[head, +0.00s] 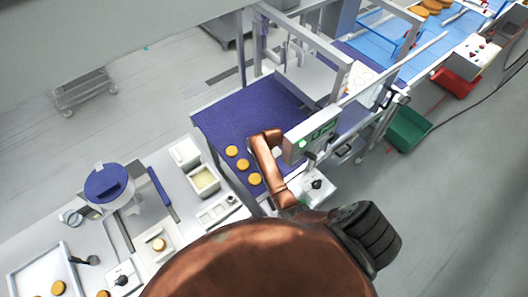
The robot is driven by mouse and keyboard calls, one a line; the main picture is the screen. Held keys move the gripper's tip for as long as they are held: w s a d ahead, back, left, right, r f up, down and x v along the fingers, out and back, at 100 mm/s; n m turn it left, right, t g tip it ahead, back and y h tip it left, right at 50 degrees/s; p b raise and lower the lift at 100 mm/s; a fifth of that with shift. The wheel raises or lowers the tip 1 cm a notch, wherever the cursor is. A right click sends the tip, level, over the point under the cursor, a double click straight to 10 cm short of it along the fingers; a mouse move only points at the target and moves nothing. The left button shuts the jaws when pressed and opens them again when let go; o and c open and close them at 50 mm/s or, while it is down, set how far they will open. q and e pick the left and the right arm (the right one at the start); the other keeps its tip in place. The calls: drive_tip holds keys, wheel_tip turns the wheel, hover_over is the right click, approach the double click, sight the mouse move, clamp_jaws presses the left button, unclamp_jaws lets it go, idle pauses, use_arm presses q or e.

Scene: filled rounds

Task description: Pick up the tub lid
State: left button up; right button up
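The tub's lower part is partly hidden under the lid. I cannot make out either of my grippers in the head view. Large copper-brown and dark parts fill the bottom middle and hide part of the table.
A blue stick-like tool (161,188) lies right of the tub, with white containers (203,181) beyond. A tray (42,270) is at the lower left. A purple conveyor (250,112) carries several orange rounds. A control box (312,136) stands beside it.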

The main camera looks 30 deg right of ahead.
drive_tip(key=shift+f, duration=0.1)
drive_tip(key=shift+c, duration=0.5)
clamp_jaws()
